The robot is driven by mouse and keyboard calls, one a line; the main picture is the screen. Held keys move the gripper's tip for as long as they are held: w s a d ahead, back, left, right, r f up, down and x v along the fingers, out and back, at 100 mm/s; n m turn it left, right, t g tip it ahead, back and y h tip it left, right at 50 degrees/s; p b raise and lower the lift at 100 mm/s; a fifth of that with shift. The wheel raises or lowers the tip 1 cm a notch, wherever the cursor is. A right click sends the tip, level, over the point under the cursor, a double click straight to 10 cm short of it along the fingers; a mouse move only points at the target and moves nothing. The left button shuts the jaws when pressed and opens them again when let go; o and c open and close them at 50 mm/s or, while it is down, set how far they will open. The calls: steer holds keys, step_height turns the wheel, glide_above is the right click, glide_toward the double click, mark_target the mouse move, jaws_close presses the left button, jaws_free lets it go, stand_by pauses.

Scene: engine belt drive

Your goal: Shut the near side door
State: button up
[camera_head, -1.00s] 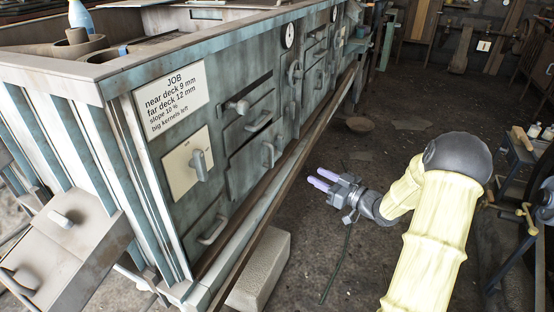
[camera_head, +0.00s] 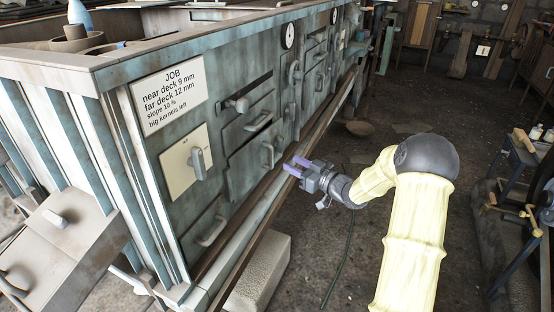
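The grey-green machine (camera_head: 215,120) fills the left half, with its side facing my arm. A side door (camera_head: 247,171) in the middle of its near part carries an upright bar handle (camera_head: 268,154). I cannot tell whether this door is ajar or flush. A lower panel (camera_head: 197,238) nearer the camera has its own slanted handle (camera_head: 211,232). My gripper (camera_head: 293,165) has two purple fingers with a gap between them. It is empty and points left, a little to the right of the upright handle and apparently apart from it.
A JOB sign (camera_head: 170,96) and a switch plate (camera_head: 187,164) are on the machine's near end. A ledge (camera_head: 252,228) runs along its foot, with a pale block (camera_head: 262,270) on the floor beside it. The floor (camera_head: 365,245) around my arm is mostly clear. A workbench (camera_head: 520,160) stands at right.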

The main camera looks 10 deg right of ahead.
mark_target(273, 154)
steer(key=b+x, duration=0.1)
steer(key=x, duration=0.7)
steer(key=shift+b, duration=0.35)
steer(key=shift+s, duration=0.1)
steer(key=shift+c, duration=0.5)
jaws_close()
